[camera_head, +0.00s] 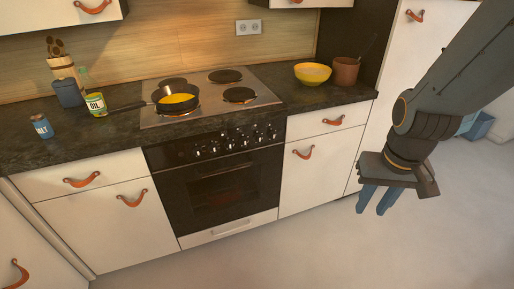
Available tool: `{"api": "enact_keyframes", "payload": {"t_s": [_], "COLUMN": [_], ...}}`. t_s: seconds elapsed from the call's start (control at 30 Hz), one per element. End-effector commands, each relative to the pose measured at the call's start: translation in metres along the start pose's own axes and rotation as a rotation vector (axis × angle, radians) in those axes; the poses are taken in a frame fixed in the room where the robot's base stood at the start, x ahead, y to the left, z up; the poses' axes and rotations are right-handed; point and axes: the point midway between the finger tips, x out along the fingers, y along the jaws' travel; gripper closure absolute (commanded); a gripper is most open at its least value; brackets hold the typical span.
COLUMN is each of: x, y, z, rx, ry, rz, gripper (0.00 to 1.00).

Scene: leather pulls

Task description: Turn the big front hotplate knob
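The stove's front panel (232,141) carries several small pale knobs in a row. I cannot tell which one is the big front hotplate knob. Of the two front hotplates, the right one (239,95) is bare; the left one (180,112) is mostly hidden under a dark pan (176,99) with yellow contents.
A dark oven door (225,190) is below the panel. A yellow bowl (312,73) and a brown pot (345,71) stand on the right counter. An oil jar (96,104) and a blue tin (41,126) stand on the left. Cabinet doors have leather pulls. The floor in front is clear.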

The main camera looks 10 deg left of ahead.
Motion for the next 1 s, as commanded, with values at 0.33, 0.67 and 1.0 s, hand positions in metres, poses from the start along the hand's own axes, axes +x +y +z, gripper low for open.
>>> {"api": "enact_keyframes", "payload": {"t_s": [0.33,0.67,1.0], "x": [0.115,0.183,0.209], "y": [-0.100,-0.244,-0.365], "z": [-0.146,-0.248,-0.263], "rx": [-0.168,-0.305,-0.377], "ry": [0.427,0.909,1.310], "rz": [-0.071,-0.214,-0.385], "gripper": [0.71,0.71,0.71]}}
